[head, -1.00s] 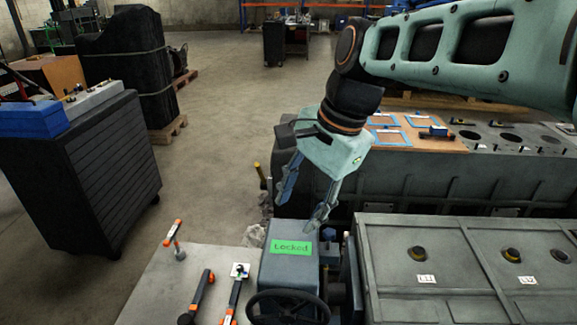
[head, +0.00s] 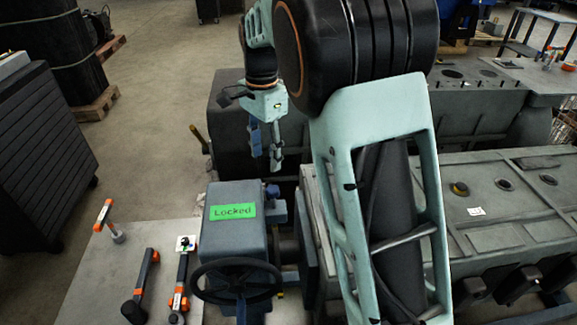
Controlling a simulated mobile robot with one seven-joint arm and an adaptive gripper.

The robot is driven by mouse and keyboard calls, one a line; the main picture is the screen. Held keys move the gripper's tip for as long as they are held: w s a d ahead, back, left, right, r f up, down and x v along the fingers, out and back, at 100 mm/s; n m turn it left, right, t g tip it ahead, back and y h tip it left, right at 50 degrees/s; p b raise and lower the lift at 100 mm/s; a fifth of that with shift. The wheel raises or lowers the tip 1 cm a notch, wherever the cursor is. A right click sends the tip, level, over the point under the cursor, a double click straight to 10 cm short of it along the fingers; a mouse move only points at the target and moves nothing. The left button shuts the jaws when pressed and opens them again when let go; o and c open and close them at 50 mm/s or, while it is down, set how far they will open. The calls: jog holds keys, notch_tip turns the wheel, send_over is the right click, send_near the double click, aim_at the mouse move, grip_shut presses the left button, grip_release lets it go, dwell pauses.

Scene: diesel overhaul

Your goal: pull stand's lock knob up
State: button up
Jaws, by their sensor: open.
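The stand's grey box (head: 222,195) carries a green label reading "Locked" (head: 232,211) and a dark handwheel (head: 237,281) on its front. A small dark blue knob (head: 272,191) sits at the box's right rear edge; it looks like the lock knob, though it is small and partly unclear. My gripper (head: 266,161) points down above and just behind the box, near the blue knob. Its two fingers are apart with nothing between them. The fingertips appear a little above the knob; I cannot tell the exact gap.
My arm covers part of the grey engine block (head: 490,220) at the right. A plate (head: 95,262) left of the stand holds orange-and-black tools (head: 143,280) and a small hammer-like tool (head: 108,218). A dark cabinet (head: 35,150) stands at the far left, with open floor between.

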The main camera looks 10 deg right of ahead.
aim_at(273, 188)
jog(key=f, duration=0.4)
jog(key=w+f, duration=0.1)
jog(key=f, duration=0.3)
jog(key=d+f, duration=0.1)
jog(key=f, duration=0.3)
jog(key=shift+w+d+f, duration=0.1)
jog(key=shift+w, duration=0.2)
jog(key=shift+c, duration=0.2)
grip_shut()
